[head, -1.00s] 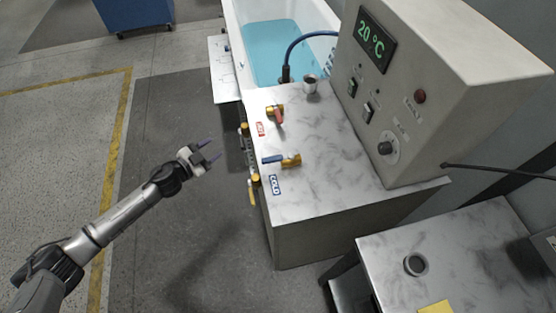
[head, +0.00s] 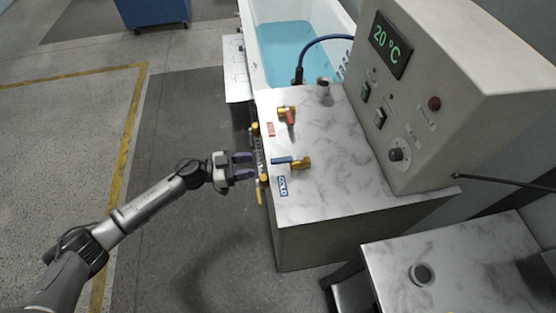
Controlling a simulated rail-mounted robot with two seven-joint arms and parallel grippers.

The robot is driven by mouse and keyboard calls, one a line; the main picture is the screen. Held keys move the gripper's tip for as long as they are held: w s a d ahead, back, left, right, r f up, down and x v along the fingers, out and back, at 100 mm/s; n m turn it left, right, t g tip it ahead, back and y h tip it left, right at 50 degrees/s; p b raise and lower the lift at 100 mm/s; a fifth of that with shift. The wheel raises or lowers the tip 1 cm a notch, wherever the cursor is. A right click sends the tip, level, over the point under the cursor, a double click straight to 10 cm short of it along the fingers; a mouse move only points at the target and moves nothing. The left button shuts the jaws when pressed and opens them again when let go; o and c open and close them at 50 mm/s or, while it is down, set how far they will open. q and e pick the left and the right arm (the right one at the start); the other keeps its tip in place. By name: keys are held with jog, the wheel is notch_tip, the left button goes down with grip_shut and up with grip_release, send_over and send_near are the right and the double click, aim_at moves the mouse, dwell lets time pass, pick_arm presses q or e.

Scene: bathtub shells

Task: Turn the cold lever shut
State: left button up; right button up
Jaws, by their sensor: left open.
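The cold valve (head: 302,162) is a brass body on the marble-look bench top, with a blue lever (head: 282,160) that points left toward the bench's left edge. A blue COLD label (head: 283,186) lies just below it in the picture. My left gripper (head: 252,166) is open and empty, just left of the bench edge. Its two dark fingers point right, toward the blue lever, with a small gap between them and it. My right gripper is not in the head view.
A red-levered hot valve (head: 287,116) with a HOT label (head: 271,129) stands farther back. A control box (head: 440,100) reading 20 °C rises at the right. The bathtub (head: 290,45) holds blue water behind. Brass fittings (head: 263,180) line the bench's left side. The floor at left is clear.

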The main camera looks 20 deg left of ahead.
aim_at(278, 159)
pick_arm(q)
jog(key=x, duration=0.9)
jog(key=shift+w+d, duration=0.15)
jog(key=shift+d, duration=0.05)
jog(key=shift+c, duration=0.3)
grip_shut()
